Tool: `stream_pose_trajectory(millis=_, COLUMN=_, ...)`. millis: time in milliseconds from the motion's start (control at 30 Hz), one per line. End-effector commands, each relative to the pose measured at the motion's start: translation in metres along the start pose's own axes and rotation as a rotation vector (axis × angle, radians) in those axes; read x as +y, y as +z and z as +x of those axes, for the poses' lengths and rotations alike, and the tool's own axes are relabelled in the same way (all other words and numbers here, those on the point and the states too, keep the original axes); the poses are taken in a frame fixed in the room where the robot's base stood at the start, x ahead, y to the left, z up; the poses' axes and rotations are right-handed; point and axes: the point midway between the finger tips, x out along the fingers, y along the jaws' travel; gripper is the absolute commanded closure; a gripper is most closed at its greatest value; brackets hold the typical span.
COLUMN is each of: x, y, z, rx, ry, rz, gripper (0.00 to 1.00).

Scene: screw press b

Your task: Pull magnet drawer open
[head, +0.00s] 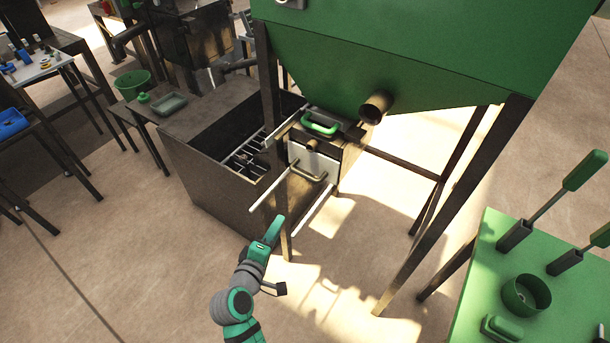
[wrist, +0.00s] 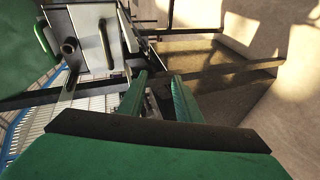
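A dark hopper leg (head: 272,100) stands close beside my gripper. Pale rods (head: 271,190) stick out beside the drawer front. A green grip (head: 320,123) sits above it. An open dark bin (head: 215,180) is at left, a green table (head: 480,290) at right. Floor in front is clear.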

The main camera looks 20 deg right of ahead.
Motion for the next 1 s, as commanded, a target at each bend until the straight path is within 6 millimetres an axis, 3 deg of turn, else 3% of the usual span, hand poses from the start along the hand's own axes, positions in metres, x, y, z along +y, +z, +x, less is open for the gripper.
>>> stream_pose_trajectory(millis=33, x=0.021, y=-0.006, z=0.008, rx=-0.035, ry=0.030, rz=-0.019, gripper=0.69)
stream_pose_trajectory(millis=100, x=0.044, y=-0.009, z=0.015, rx=-0.092, ry=0.060, rz=-0.049, gripper=0.69)
stream_pose_trajectory(millis=333, x=0.098, y=-0.012, z=0.023, rx=-0.225, ry=0.120, rz=-0.098, gripper=0.69)
stream_pose_trajectory(millis=633, x=0.111, y=-0.007, z=0.038, rx=-0.260, ry=0.130, rz=-0.108, gripper=0.69)
stream_pose_trajectory(millis=1000, x=0.120, y=0.009, z=0.098, rx=-0.259, ry=0.130, rz=-0.108, gripper=0.69)
